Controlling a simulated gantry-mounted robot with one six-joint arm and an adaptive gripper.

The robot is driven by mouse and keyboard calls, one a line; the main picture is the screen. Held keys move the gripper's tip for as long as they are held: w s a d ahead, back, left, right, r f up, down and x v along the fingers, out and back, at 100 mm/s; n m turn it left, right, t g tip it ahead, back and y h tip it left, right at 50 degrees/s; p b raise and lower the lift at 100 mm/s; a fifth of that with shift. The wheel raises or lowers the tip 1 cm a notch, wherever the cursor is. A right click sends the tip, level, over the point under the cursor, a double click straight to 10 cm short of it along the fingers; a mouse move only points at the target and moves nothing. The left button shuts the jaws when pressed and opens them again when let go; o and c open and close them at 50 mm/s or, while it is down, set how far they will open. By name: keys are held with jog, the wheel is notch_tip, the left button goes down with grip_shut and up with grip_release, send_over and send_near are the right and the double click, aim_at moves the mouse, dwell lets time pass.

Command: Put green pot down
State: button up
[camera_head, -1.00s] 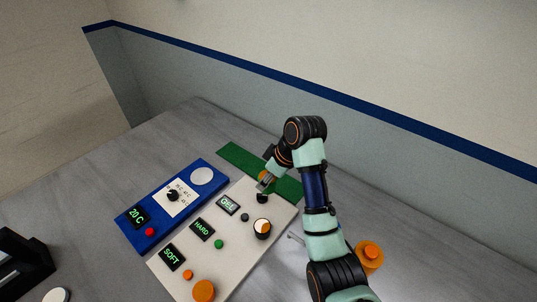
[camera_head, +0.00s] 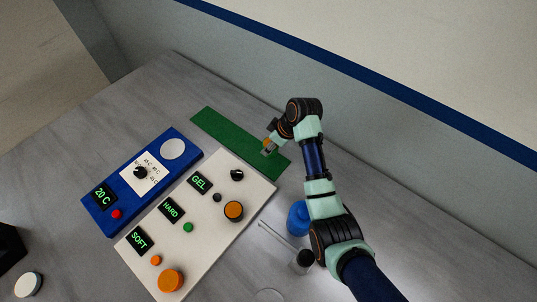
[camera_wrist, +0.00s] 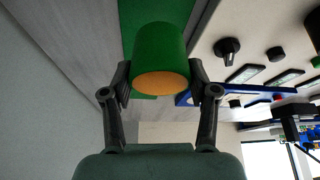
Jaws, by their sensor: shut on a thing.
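My gripper (camera_wrist: 160,76) is shut on the green pot (camera_wrist: 158,48), with one finger on each side of it in the wrist view. The pot is a short cylinder with an orange round face toward the wrist. In the head view my gripper (camera_head: 268,150) is over the right part of the long green mat (camera_head: 222,130), and the pot is mostly hidden there. The mat also shows behind the pot in the wrist view (camera_wrist: 128,14). I cannot tell whether the pot touches the mat.
A white panel (camera_head: 205,235) with SOFT, HARD and GEL displays lies in front of the mat. A blue temperature panel (camera_head: 122,205) is to its left. A blue container (camera_head: 298,218) and a dark-topped jar (camera_head: 303,260) stand near my arm. The mat's left part is clear.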

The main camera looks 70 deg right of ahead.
notch_tip(320, 180, down, 7)
jog(key=shift+d+f+b, duration=0.1)
jog(key=shift+f+b, duration=0.1)
jog(key=shift+b, duration=0.35)
jog(key=shift+f, duration=0.15)
jog(key=o, duration=1.2)
jog(key=shift+c, duration=0.2)
jog(key=shift+r, duration=0.35)
jog(key=p+v, duration=0.2)
jog(key=v, duration=0.9)
jog(key=shift+s+r, duration=0.15)
jog(key=shift+r, duration=0.15)
